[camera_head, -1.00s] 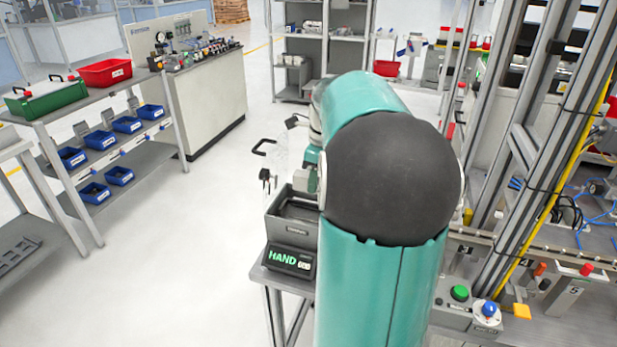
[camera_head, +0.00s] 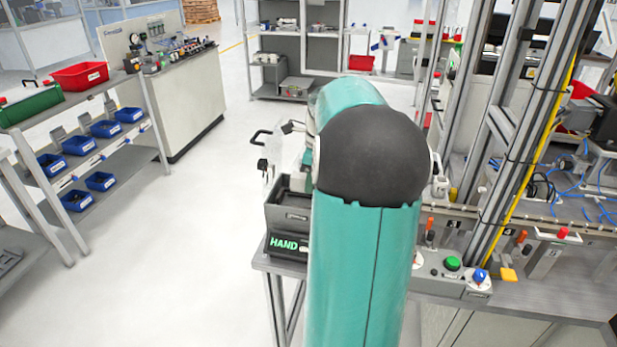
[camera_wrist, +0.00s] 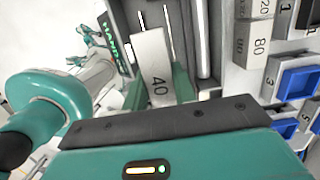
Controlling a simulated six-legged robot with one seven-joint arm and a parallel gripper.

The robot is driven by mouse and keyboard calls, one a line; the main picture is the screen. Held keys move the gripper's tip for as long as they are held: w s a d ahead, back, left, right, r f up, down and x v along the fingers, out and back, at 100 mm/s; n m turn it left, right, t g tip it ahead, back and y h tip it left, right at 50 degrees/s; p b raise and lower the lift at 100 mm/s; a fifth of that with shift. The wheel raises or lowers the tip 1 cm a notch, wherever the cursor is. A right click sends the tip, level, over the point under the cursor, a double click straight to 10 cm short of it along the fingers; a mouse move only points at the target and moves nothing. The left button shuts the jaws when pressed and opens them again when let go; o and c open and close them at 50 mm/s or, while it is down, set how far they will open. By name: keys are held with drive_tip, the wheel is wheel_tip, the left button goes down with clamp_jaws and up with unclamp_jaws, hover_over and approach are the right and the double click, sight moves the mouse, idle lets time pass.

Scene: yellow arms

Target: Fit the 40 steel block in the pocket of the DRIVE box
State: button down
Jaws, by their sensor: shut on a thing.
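The steel block marked 40 (camera_wrist: 158,88) is a pale grey bar in the middle of the wrist view. My gripper (camera_wrist: 158,97) is shut on it; the teal finger parts show beside the block, partly hidden by it. In the head view my own teal arm hides the gripper and the block. No box with a DRIVE label can be read in either view. A dark box with a green HAND label (camera_head: 286,246) stands at the bench's left end; its label also shows in the wrist view (camera_wrist: 112,38), left of the block.
A green button (camera_head: 453,263) and a blue knob (camera_head: 480,275) sit on the bench front. A shelf rack (camera_head: 75,160) stands left, with open floor between.

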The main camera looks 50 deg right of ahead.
drive_tip(key=f, duration=0.3)
drive_tip(key=shift+d+f, duration=0.25)
drive_tip(key=shift+w+a+f, duration=0.1)
drive_tip(key=shift+a+f, duration=0.05)
drive_tip(key=shift+f, duration=1.05)
drive_tip(key=shift+f, duration=0.75)
idle(0.5)
drive_tip(key=c, duration=1)
unclamp_jaws()
drive_tip(key=shift+c, duration=0.2)
drive_tip(key=shift+f, duration=0.1)
drive_tip(key=shift+r, duration=3.55)
